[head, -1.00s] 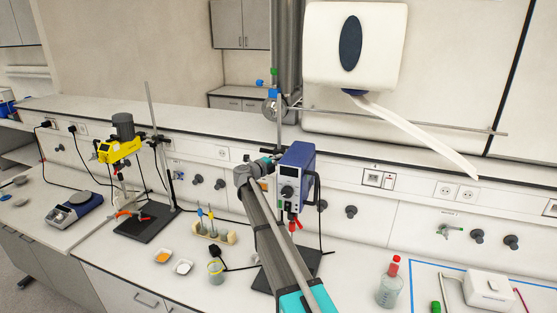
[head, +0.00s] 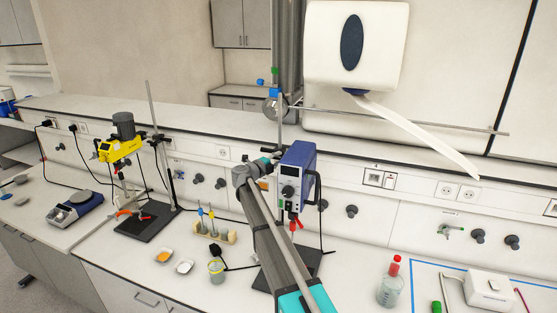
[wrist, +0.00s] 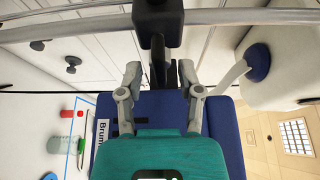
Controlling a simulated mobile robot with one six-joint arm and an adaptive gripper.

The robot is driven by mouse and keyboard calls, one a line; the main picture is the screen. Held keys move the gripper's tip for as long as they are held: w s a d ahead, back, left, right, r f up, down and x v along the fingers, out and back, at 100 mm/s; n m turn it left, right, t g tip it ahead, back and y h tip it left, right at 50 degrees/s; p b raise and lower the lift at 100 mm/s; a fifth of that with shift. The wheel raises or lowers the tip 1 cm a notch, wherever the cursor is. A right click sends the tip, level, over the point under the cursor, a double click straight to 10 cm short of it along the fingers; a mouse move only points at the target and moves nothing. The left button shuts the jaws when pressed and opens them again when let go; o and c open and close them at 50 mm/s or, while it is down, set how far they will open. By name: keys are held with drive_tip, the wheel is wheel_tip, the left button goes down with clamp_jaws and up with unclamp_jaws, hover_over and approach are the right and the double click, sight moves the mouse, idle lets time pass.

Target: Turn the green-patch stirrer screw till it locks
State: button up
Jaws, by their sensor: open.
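A blue stirrer (head: 297,168) hangs on an upright rod at the bench's middle; I cannot make out a green patch on it. A yellow stirrer (head: 118,148) is on another stand to the left. My gripper (head: 270,158) is at the blue stirrer's upper left, partly hidden. In the wrist view my gripper (wrist: 160,80) is open, one finger on each side of a narrow black screw (wrist: 158,62). The screw joins a black clamp (wrist: 158,22) on the rod. The blue housing (wrist: 225,125) lies behind the gripper; I cannot tell whether the fingers touch the screw.
A rack of small tools (head: 213,232), a beaker (head: 216,271) and small dishes (head: 164,256) stand left of my arm. A red-capped bottle (head: 391,283) and a white device (head: 489,290) stand right. A paper dispenser (head: 385,45) hangs above. A ledge (head: 400,148) runs behind.

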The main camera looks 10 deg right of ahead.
drive_tip(key=v, duration=1.1)
idle(0.3)
drive_tip(key=s+a+f+n+t+y+b, duration=0.25)
drive_tip(key=f+n+t+y+b, duration=0.2)
drive_tip(key=n+y, duration=0.5)
drive_tip(key=s+a+f+n+t+y+b, duration=0.2)
drive_tip(key=a+f+n+t+y+b, duration=0.15)
drive_tip(key=f+n+y+b, duration=0.55)
drive_tip(key=s+f+n+g+b, duration=0.2)
drive_tip(key=s+f+n+g, duration=0.6)
drive_tip(key=s+f, duration=0.25)
drive_tip(key=s+d+f+n+g+h+b, duration=0.1)
drive_tip(key=s+d+f+g+h+b, duration=0.1)
drive_tip(key=s+d+f+g, duration=0.3)
drive_tip(key=s+d+f+n+g+h+b, duration=0.1)
drive_tip(key=s+d+f+g+b, duration=0.4)
drive_tip(key=s, duration=1.4)
drive_tip(key=d+f+h, duration=0.1)
drive_tip(key=d+f, duration=0.2)
drive_tip(key=f, duration=0.4)
drive_tip(key=shift+s+d+f+g, duration=0.15)
drive_tip(key=shift+f+g, duration=0.05)
drive_tip(key=shift+g, duration=0.2)
